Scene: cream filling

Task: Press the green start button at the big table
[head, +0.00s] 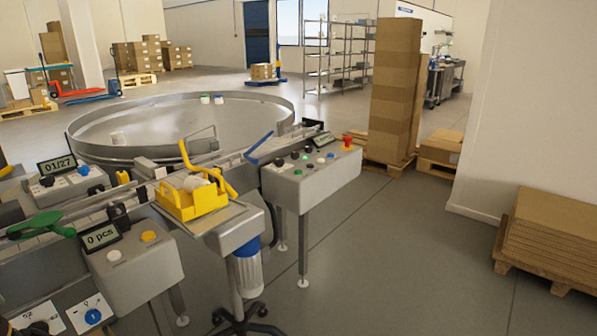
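A grey control box (311,178) stands on legs at the right end of the machine line, beside the big round metal table (85,140). On its sloped top are several small buttons and black knobs, with a red emergency stop (347,141) at the right end. A small display (313,141) sits behind the box. My gripper is not clearly seen in the head view.
A yellow bin (191,203) sits on a stand left of the box. Another panel reading "0 pcs" (133,257) is nearer, at left. Stacked cartons (395,90) and flat cardboard (550,236) stand to the right. The floor (400,265) in front of the box is clear.

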